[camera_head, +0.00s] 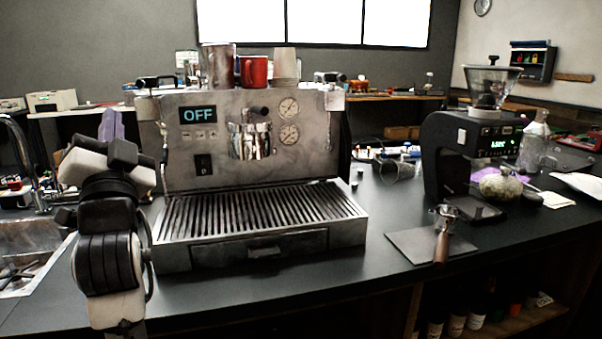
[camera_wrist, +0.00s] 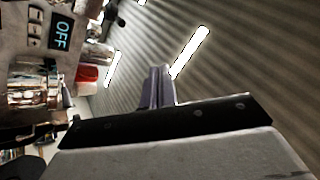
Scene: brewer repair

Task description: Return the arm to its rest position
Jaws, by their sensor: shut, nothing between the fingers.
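My gripper (camera_head: 111,124) is raised at the left of the head view, in front of the left side of the espresso machine (camera_head: 262,217). Its purple fingers point up and are shut with nothing between them. The fingers also show in the wrist view (camera_wrist: 158,86), against the ceiling. The machine's display reads OFF, and its panel shows sideways at the left of the wrist view (camera_wrist: 27,40). My gripper appears apart from the machine, though the gap in depth is hard to judge.
A sink (camera_head: 30,250) with a tap lies left of my arm. A portafilter (camera_head: 443,235) rests on a dark mat (camera_head: 412,246) at the right, near the grinder (camera_head: 452,150). A red mug (camera_head: 254,71) and other cups stand on the machine. The counter before the machine is clear.

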